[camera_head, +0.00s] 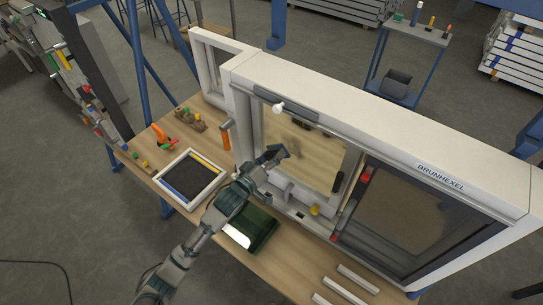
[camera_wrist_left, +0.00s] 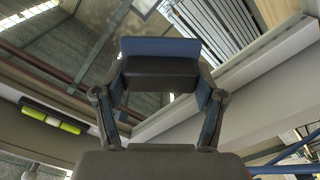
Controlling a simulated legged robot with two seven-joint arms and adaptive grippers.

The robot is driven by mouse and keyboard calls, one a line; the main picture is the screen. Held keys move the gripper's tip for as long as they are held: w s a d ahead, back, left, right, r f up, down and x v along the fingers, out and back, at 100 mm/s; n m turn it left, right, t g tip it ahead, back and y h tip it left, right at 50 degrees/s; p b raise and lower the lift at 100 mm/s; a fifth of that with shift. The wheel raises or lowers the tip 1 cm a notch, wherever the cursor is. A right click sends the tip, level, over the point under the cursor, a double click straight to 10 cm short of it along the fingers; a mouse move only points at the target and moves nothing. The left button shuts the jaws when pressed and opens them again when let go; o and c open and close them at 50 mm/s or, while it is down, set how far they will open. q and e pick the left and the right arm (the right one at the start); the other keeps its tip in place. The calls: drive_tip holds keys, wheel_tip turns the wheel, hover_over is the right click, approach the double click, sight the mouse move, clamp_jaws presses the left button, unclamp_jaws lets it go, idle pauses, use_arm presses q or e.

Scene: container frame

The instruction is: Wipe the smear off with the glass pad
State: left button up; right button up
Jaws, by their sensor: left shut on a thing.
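My left gripper (camera_head: 272,160) is shut on the glass pad, in front of the lower left of the left window pane (camera_head: 310,160). In the left wrist view the pad (camera_wrist_left: 160,47) shows a blue face and a dark body between the fingers of the left gripper (camera_wrist_left: 160,75). In the head view the pad (camera_head: 276,150) is small and dark. I cannot tell whether it touches the glass. A faint brownish smear (camera_head: 297,151) shows on the pane just right of the pad. My right gripper is not in view.
The white window frame (camera_head: 380,95) stands on a wooden bench. A white-rimmed tray (camera_head: 163,176), an orange clamp (camera_head: 160,135) and a dark green case (camera_head: 262,232) lie near my arm. White strips (camera_head: 358,279) lie at the front right. A yellow-green level vial (camera_wrist_left: 52,117) shows in the wrist view.

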use_arm(q)
drive_tip(key=shift+w+d, duration=0.15)
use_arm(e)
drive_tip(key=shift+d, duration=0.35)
use_arm(q)
drive_tip(key=shift+w, duration=0.1)
drive_tip(key=shift+w+d, duration=0.3)
drive_tip(key=shift+w, duration=0.15)
